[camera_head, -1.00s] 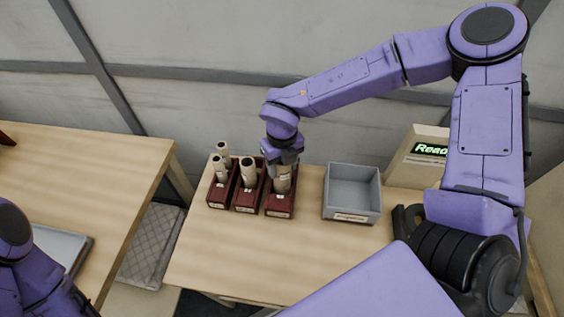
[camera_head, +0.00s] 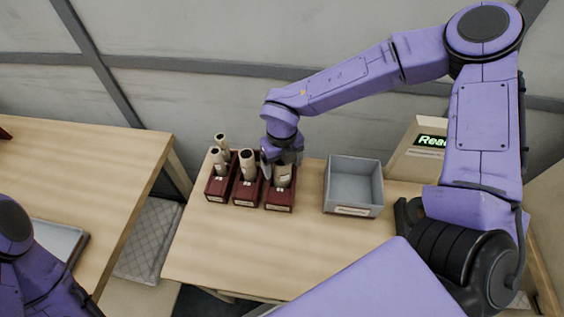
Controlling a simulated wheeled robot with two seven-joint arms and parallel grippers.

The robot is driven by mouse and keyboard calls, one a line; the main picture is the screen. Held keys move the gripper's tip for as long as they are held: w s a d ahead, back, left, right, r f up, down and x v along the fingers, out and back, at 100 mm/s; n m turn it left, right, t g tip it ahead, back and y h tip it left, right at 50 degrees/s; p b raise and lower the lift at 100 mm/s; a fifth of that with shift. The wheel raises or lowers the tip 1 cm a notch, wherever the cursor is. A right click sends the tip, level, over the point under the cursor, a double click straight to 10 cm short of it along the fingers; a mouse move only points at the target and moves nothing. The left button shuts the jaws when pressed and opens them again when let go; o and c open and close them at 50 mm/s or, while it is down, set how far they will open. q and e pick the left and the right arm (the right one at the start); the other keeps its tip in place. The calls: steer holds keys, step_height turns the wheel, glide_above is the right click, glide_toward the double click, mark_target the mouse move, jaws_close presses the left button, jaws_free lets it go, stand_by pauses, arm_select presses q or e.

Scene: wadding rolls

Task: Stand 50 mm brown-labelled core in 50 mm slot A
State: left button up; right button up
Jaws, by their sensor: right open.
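Three dark red slotted holders stand in a row near the back left of the table. The left holder (camera_head: 216,195) and the middle holder (camera_head: 244,196) carry pale cores; the left one has several in view. A pale core (camera_head: 283,176) stands in the right holder (camera_head: 280,203). My right gripper (camera_head: 282,160) is open above the right holder, around or just over the top of that core. I cannot read the core labels or slot letters. My left arm shows at the lower left edge, with its gripper out of the picture.
A grey open bin (camera_head: 353,188) with a label stands right of the holders. A box with a lit green display (camera_head: 432,141) is at the back right. The front of the table (camera_head: 270,250) is clear. Another table (camera_head: 90,165) stands at the left, across a gap.

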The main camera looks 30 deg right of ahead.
step_height(320, 180, up, 9)
steer(key=shift+r+b, duration=0.2)
steer(key=shift+b, duration=0.55)
steer(key=shift+r, duration=0.65)
